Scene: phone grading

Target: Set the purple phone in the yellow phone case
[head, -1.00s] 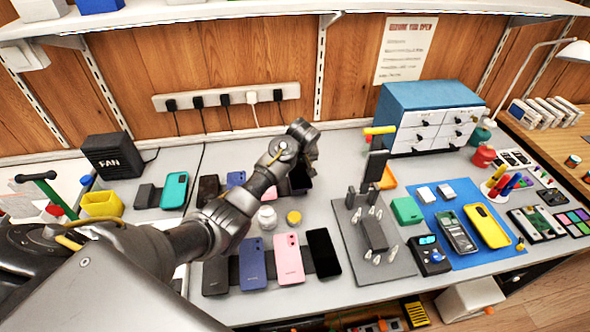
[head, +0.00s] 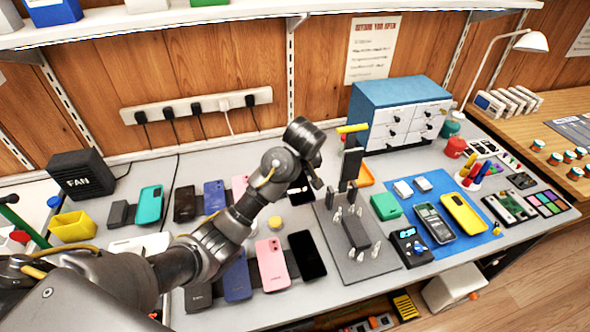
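A bluish-purple phone (head: 237,279) lies in the front row on the bench, partly behind my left arm. A similar blue-violet phone (head: 214,195) lies in the back row; I cannot tell which is the task's purple one. The yellow phone case (head: 462,214) lies on the blue mat (head: 480,243) at the right, beside an opened dark phone. My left gripper (head: 316,178) is over the back of the bench, right of both phones and left of the case. Its fingers are mostly hidden, so its opening and any grip are unclear. My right gripper is out of view.
A grey plate with an upright dark stand (head: 350,165) and clips stands between gripper and mat. Pink (head: 271,264) and black (head: 307,255) phones lie nearby. A blue-topped drawer cabinet (head: 400,112) stands behind. A green box (head: 386,206) is beside the mat.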

